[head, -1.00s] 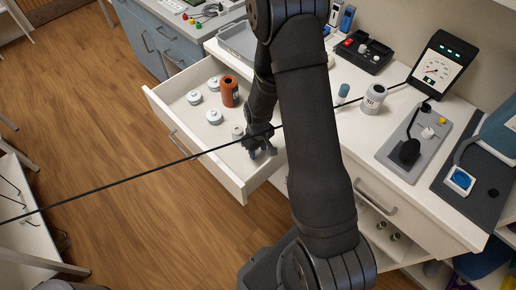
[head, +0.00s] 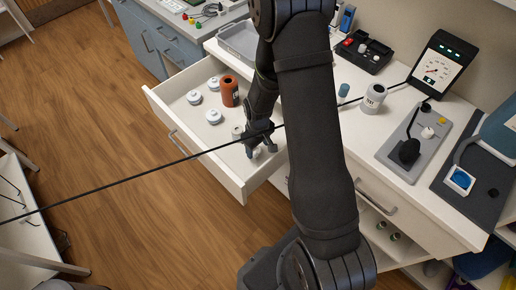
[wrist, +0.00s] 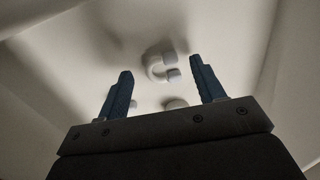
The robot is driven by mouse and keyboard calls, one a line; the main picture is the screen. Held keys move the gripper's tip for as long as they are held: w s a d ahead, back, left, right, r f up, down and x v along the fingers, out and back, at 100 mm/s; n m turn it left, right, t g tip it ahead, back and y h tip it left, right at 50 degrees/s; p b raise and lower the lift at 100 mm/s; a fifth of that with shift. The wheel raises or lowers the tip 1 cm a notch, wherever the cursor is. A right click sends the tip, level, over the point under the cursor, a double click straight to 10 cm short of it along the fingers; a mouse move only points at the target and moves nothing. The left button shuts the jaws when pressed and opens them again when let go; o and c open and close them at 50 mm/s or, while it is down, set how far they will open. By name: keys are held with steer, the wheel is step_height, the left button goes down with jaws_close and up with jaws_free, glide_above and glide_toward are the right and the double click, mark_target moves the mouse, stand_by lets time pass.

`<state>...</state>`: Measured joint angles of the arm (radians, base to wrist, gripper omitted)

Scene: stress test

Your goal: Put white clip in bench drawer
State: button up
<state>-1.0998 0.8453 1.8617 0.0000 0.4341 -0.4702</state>
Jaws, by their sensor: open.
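The bench drawer (head: 186,117) is pulled open in the head view. My gripper (head: 264,150) is down inside its near right end, and in the wrist view (wrist: 161,66) its two blue fingers are spread apart and empty. A white C-shaped clip (wrist: 151,67) shows in the wrist view beyond the fingertips, between them, apparently on the drawer's pale floor. Its gap faces right. I cannot make out the clip in the head view.
The drawer also holds several white lidded pots (head: 194,97), an orange-brown jar (head: 229,91) and a grey-white pot (head: 238,132) close to my gripper. A thin black line crosses the head view over the drawer. A white jar (head: 373,98) stands on the benchtop.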

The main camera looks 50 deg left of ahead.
mark_target(258, 152)
step_height(258, 152, up, 10)
steer(key=shift+r, duration=0.15)
stand_by(0.3)
step_height(258, 152, down, 12)
steer(key=shift+f, duration=0.15)
stand_by(0.8)
steer(key=shift+r, duration=0.2)
